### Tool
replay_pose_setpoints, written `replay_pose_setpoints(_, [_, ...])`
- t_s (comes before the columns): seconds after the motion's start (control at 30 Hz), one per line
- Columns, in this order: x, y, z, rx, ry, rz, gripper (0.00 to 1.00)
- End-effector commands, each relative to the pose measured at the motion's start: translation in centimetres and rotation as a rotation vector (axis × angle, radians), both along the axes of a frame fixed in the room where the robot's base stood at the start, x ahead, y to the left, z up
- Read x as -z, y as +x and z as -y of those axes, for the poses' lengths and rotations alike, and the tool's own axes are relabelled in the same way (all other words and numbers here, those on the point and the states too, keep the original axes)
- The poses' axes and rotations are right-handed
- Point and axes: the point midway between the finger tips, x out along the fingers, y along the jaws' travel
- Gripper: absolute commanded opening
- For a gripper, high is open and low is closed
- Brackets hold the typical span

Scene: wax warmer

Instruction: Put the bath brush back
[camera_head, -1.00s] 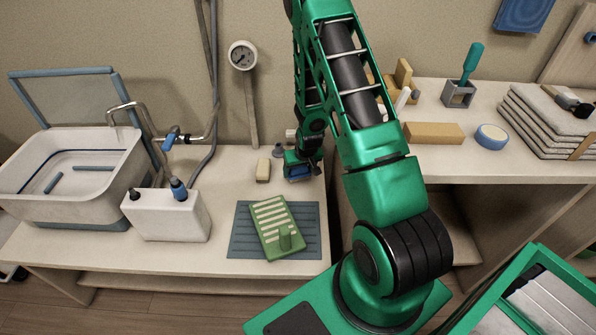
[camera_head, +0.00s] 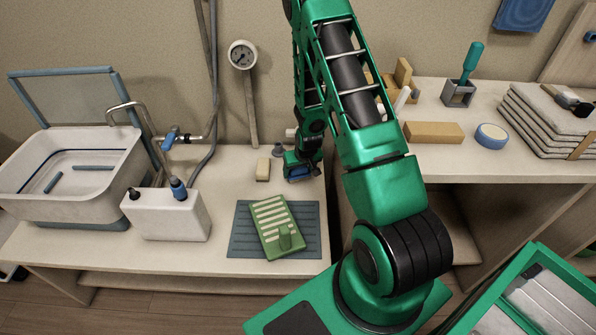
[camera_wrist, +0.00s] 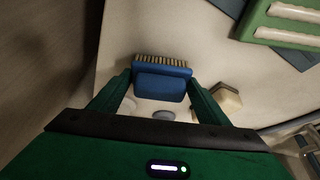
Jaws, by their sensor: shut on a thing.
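The bath brush is a blue block with pale bristles along one edge. In the wrist view the brush (camera_wrist: 160,84) sits between the two fingers of my gripper (camera_wrist: 160,90), which is shut on it. In the head view my gripper (camera_head: 302,168) is low over the right part of the left counter, and a bit of the blue brush (camera_head: 298,173) shows under it. I cannot tell whether the brush touches the counter. Its far side is hidden.
A green ridged board (camera_head: 270,222) lies on a blue-grey mat (camera_head: 240,243) in front of my gripper. A small beige block (camera_head: 263,170) stands just left. A white canister (camera_head: 165,217) and basin (camera_head: 118,177) are further left. A higher counter (camera_head: 480,168) bounds the right.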

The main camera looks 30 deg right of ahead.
Motion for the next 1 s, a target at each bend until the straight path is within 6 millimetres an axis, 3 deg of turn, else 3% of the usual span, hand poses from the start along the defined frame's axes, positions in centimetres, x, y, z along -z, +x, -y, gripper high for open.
replay_pose_setpoints(0.83, [0.64,0.03,0.02,0.0,0.0,0.001,0.52])
replay_pose_setpoints(0.87, [0.64,0.03,0.02,0.0,0.0,0.001,0.72])
replay_pose_setpoints(0.9, [0.64,0.03,0.02,0.0,0.0,0.001,0.82])
replay_pose_setpoints(0.93, [0.64,0.03,0.02,0.0,0.0,0.001,0.89])
replay_pose_setpoints(1.0, [0.65,0.03,0.02,0.0,0.0,0.001,0.92])
